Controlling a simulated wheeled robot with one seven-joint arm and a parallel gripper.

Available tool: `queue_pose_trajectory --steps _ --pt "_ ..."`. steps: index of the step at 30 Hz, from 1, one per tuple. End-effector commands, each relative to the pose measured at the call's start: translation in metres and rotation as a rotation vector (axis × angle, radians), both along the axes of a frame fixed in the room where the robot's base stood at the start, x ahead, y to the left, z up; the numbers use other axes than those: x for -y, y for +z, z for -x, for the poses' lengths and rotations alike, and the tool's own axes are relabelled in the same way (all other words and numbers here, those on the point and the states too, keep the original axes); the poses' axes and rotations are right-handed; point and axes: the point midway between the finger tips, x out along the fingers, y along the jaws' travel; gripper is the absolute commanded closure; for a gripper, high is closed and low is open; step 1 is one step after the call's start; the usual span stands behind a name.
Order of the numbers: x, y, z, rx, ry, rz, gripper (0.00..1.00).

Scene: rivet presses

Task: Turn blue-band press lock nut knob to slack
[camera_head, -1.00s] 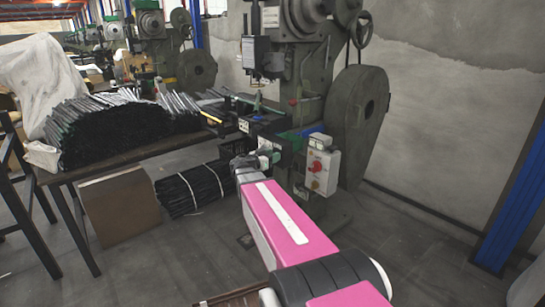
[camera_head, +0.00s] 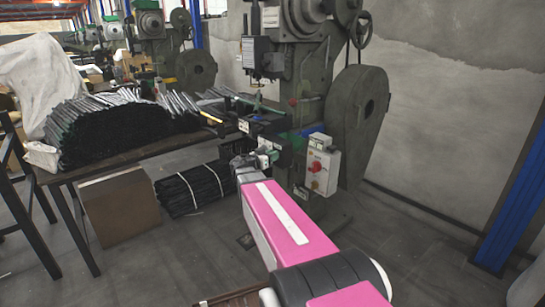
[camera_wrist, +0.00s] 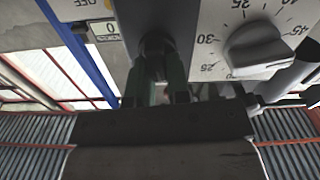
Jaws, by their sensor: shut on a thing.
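The nearest press (camera_head: 308,85) is dark grey-green, with a blue band (camera_head: 314,129) low on its front. My gripper (camera_head: 268,158) reaches the front of this press, below its work table. In the wrist view my gripper (camera_wrist: 167,82) is shut on a small dark knob (camera_wrist: 157,45), which I take for the lock nut knob. The knob sits on a dark upright block (camera_wrist: 180,15). The fingers hide much of the knob, so its turn angle cannot be read.
Right of the held knob, a grey dial knob (camera_wrist: 258,48) sits on a white numbered plate. An OFF label and a 0 label (camera_wrist: 104,28) are at left. A switch box (camera_head: 323,168) with a red knob stands close right of my gripper. A table (camera_head: 130,157) of rods is left.

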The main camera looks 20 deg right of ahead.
Motion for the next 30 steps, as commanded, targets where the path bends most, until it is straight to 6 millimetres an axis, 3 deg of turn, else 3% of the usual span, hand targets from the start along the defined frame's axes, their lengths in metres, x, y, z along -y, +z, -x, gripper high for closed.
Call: queue_pose_trajectory --steps 30 --pt "-0.0037 -0.0076 -0.0097 -0.882 0.0 0.319 1.0"
